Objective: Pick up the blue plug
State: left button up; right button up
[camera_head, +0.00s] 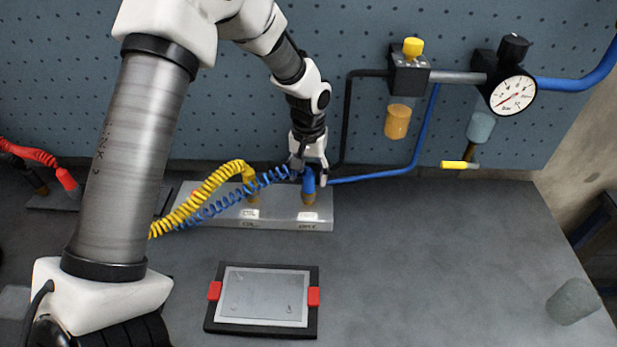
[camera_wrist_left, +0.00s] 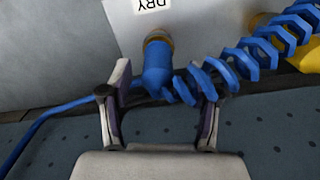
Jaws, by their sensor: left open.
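The blue plug (camera_head: 308,186) sits upright in a brass socket at the right end of the grey metal block (camera_head: 288,222). A blue coiled hose runs from it to the left. My left gripper (camera_head: 309,176) reaches down from above at the plug. In the left wrist view the gripper (camera_wrist_left: 160,100) is open, with one finger on each side of the blue plug (camera_wrist_left: 157,68). Gaps show between the plug and the fingers. The coiled hose (camera_wrist_left: 235,65) passes close by the right finger. The label by the socket reads "DRY". My right gripper is not in view.
A yellow coiled hose (camera_head: 205,192) plugs into the same block, left of the blue plug. A framed tablet-like plate (camera_head: 262,297) lies in front. Regulators and a gauge (camera_head: 513,95) hang on the pegboard. A translucent cup (camera_head: 573,301) stands at right. The bench's right middle is clear.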

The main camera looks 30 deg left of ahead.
pick_arm(q)
jog(key=shift+s+d+r, duration=0.2)
jog(key=shift+s+r, duration=0.05)
jog(key=shift+c, duration=1.1)
jog(key=shift+s+d+r, duration=0.1)
jog(key=c, duration=0.6)
grip_shut()
